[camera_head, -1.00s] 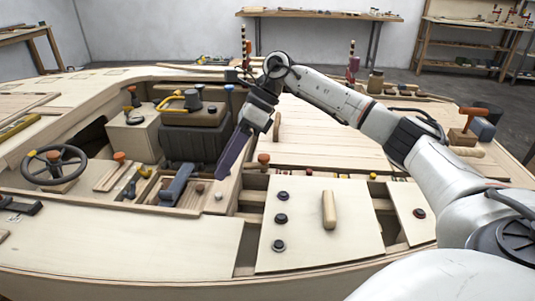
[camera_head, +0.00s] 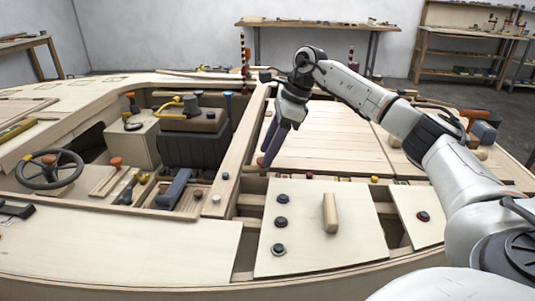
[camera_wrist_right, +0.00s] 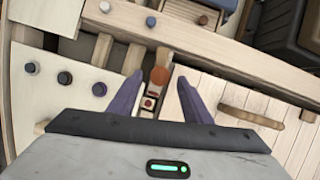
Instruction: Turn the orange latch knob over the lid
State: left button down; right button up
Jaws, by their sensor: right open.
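The orange latch knob (camera_head: 262,162) stands on a wooden piece at the inner corner between the slatted deck panel (camera_head: 325,140) and the plain panel with a wooden handle (camera_head: 345,250). In the right wrist view the orange knob (camera_wrist_right: 159,76) appears between and slightly beyond the two purple fingertips. My right gripper (camera_head: 270,150) is open and points down at the knob, partly covering it in the head view. The same right gripper (camera_wrist_right: 160,85) shows a clear gap around the knob, with no visible contact. I cannot tell which panel is the lid. My left gripper is not in view.
Black knobs (camera_head: 282,222) sit on the plain panel, beside its wooden handle (camera_head: 330,212). A steering wheel (camera_head: 48,169), a dark seat (camera_head: 195,148) and levers (camera_head: 175,187) stand to the left. A long wooden rail (camera_head: 240,140) runs close beside my right gripper.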

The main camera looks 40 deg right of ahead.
jog(key=shift+w+a+f, duration=0.1)
jog(key=shift+a+f, duration=0.05)
jog(key=shift+f, duration=0.3)
jog(key=shift+c, duration=0.6)
jog(key=c, duration=1)
jog(key=shift+o, duration=0.2)
